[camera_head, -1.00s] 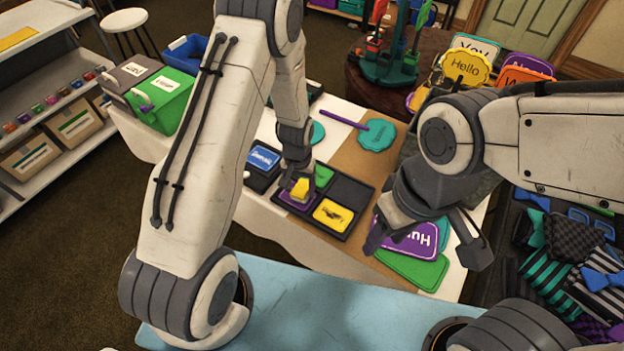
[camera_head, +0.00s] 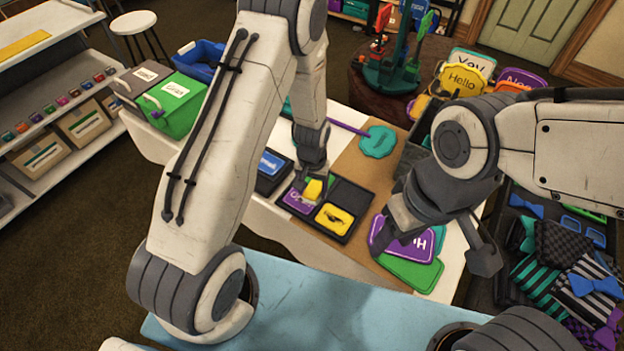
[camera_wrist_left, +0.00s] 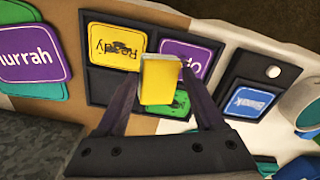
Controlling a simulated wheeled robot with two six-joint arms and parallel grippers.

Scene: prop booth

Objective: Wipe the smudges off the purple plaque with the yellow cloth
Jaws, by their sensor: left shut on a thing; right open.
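The purple plaque (camera_head: 297,202) lies in the front left compartment of a black divided tray (camera_head: 352,192), with part of its lettering showing. It also shows in the left wrist view (camera_wrist_left: 190,52). My left gripper (camera_head: 314,180) is shut on the yellow cloth (camera_head: 313,189), a small block-like pad. In the left wrist view the cloth (camera_wrist_left: 160,80) covers the plaque's edge and part of the tray's middle; I cannot tell whether it touches. Smudges on the visible purple face are too small to tell. My right gripper (camera_head: 436,243) is open and empty above the purple and green plaques at right.
A smudged yellow plaque (camera_head: 334,217) and a green plaque (camera_wrist_left: 176,109) fill other tray compartments. A purple Hurrah plaque (camera_wrist_left: 33,52) lies on brown paper. A teal paddle (camera_head: 379,141) lies behind.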

